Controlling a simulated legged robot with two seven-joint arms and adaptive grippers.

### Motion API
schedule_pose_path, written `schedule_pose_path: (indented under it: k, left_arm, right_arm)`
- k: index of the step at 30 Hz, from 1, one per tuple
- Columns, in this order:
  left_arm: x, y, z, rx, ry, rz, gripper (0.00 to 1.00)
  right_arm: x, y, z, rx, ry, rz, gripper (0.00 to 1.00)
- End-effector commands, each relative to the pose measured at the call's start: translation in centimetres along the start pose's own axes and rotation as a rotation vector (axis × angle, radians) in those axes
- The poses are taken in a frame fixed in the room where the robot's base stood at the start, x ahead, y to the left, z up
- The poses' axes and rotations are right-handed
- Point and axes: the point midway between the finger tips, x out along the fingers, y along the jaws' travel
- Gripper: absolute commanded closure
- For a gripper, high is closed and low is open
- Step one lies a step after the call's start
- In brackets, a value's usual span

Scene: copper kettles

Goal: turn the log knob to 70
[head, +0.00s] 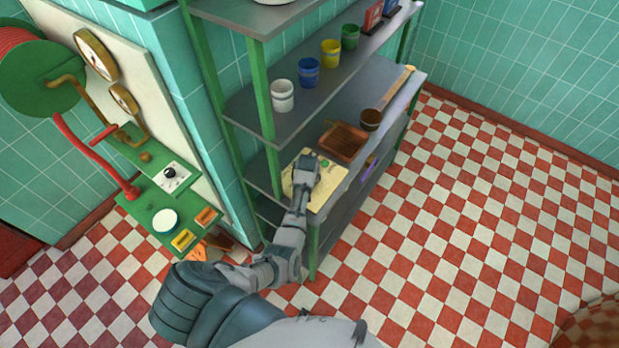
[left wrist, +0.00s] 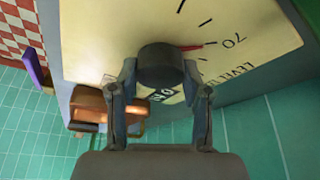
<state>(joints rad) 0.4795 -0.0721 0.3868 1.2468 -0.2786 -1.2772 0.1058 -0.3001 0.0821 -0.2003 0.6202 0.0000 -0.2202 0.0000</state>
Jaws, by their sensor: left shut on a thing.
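The log knob (left wrist: 160,64) is a black round knob on a cream dial plate (left wrist: 110,35) with printed marks. Its red pointer (left wrist: 190,47) points toward the mark beside the number 70 (left wrist: 233,41), very close to it. My left gripper (left wrist: 160,75) is shut on the knob, one finger on each side. In the head view the cream plate (head: 327,194) is on the grey shelf unit, and my left gripper (head: 307,163) is over it and hides the knob. My right gripper is not in view.
A brown tray (head: 343,142) and a purple item (head: 369,168) are close beside the plate. White (head: 282,96), blue (head: 308,73), yellow and green cups stand on the shelf above. A green console (head: 150,190) with another black knob (head: 170,173) is at left.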

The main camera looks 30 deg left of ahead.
Motion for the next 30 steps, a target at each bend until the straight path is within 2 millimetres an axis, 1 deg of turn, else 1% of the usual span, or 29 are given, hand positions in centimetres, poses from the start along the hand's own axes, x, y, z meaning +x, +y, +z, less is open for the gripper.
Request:
schedule_pose_path:
  k: [2, 3, 5, 6, 15, 19, 23, 27, 30]
  left_arm:
    - [0.1, 0.2, 0.4, 0.001, -0.010, 0.004, 0.87]
    - [0.1, 0.2, 0.4, 0.001, -0.011, 0.003, 0.47]
    - [0.1, 0.2, 0.3, 0.001, -0.010, 0.003, 0.32]
    - [0.1, 0.1, 0.3, 0.000, -0.009, 0.002, 0.27]
    - [0.2, -0.1, 0.0, -0.001, -0.006, 0.001, 0.27]
    - [-0.7, -0.1, -0.1, -0.001, -0.004, 0.001, 0.27]
    - [-3.1, -0.1, 0.0, -0.001, -0.001, 0.001, 0.27]
    - [-6.5, 0.0, 0.1, -0.001, -0.002, 0.002, 0.27]
    - [-8.6, 0.0, 0.1, -0.001, -0.003, 0.002, 0.27]
  right_arm:
    - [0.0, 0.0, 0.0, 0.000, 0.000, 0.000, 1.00]
    - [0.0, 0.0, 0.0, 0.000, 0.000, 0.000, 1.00]
    - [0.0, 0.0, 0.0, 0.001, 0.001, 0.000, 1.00]
    - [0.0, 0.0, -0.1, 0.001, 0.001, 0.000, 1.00]
    - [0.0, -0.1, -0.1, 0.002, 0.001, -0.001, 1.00]
    - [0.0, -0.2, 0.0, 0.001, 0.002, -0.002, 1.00]
    - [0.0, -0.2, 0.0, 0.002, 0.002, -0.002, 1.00]
    - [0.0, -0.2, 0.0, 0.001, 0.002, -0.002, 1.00]
    - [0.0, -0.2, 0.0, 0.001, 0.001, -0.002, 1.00]
